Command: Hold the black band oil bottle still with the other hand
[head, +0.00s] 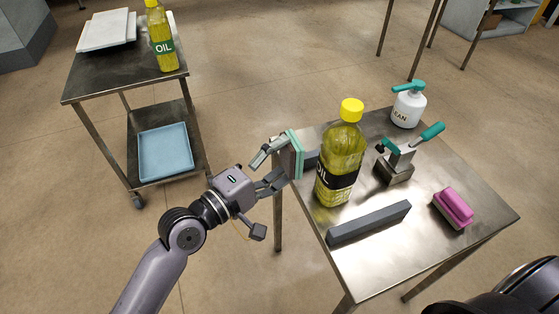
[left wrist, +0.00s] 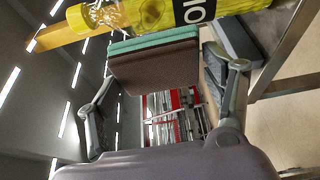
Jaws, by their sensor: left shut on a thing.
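The black band oil bottle (head: 343,150), with yellow oil and a yellow cap, stands upright on the metal table near its left side. In the left wrist view the bottle (left wrist: 150,14) crosses the top, partly cut off. My left gripper (head: 281,161) is at the table's left edge, left of the bottle. It is shut on a teal and grey-brown block (head: 293,155), whose brown face also shows between the fingers in the left wrist view (left wrist: 155,68). The block is close to the bottle; I cannot tell whether they touch. My right gripper is not in view.
A grey bar (head: 370,222) lies in front of the bottle. A cart (head: 120,77) at the left holds a green band oil bottle (head: 161,38).

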